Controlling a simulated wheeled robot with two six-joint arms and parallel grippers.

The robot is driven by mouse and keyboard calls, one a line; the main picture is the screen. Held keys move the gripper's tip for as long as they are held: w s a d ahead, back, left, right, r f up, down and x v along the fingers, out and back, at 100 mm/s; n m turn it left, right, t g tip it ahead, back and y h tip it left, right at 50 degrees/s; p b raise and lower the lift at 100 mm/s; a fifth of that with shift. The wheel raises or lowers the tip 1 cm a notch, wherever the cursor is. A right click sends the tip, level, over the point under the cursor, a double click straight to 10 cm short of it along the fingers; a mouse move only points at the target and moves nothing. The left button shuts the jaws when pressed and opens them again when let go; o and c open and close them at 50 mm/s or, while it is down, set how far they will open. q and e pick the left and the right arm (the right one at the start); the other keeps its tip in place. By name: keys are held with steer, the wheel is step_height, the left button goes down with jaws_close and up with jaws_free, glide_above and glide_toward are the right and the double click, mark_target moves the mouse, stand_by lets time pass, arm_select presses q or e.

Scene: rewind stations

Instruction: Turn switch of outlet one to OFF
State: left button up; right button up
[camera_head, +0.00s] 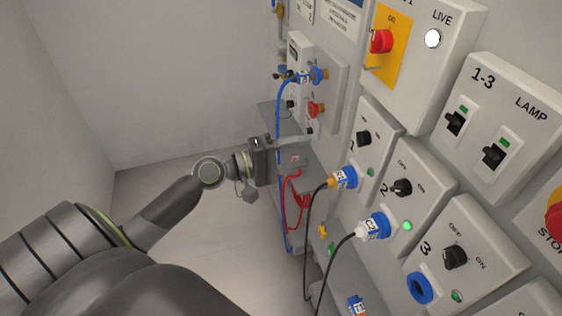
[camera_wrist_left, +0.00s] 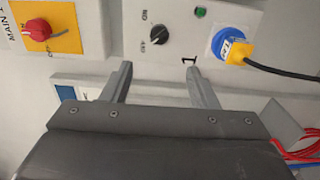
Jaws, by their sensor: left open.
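The outlet one box (camera_head: 378,128) is a pale panel on the wall with a black rotary switch (camera_head: 364,138). In the left wrist view the switch (camera_wrist_left: 159,35) sits between the ON and OFF marks; I cannot tell its exact setting. A small green lamp (camera_wrist_left: 201,12) and a blue plug (camera_wrist_left: 230,45) with a yellow collar are beside it. My left gripper (camera_head: 312,148) is open and empty, in front of the wall. In the left wrist view its fingertips (camera_wrist_left: 158,72) are spread, with the switch above the gap, apart from them. My right gripper is out of view.
A black cable (camera_wrist_left: 280,71) runs from outlet one's plug. Outlet two (camera_head: 425,185) and outlet three (camera_head: 485,225) are nearby. The red main switch (camera_wrist_left: 37,30) is on a yellow plate. Red cables (camera_head: 293,195) hang by the gripper. The left side is bare floor and wall.

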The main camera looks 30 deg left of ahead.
arm_select(q)
steer(key=shift+b+v, duration=0.85)
steer(key=shift+v, duration=1.1)
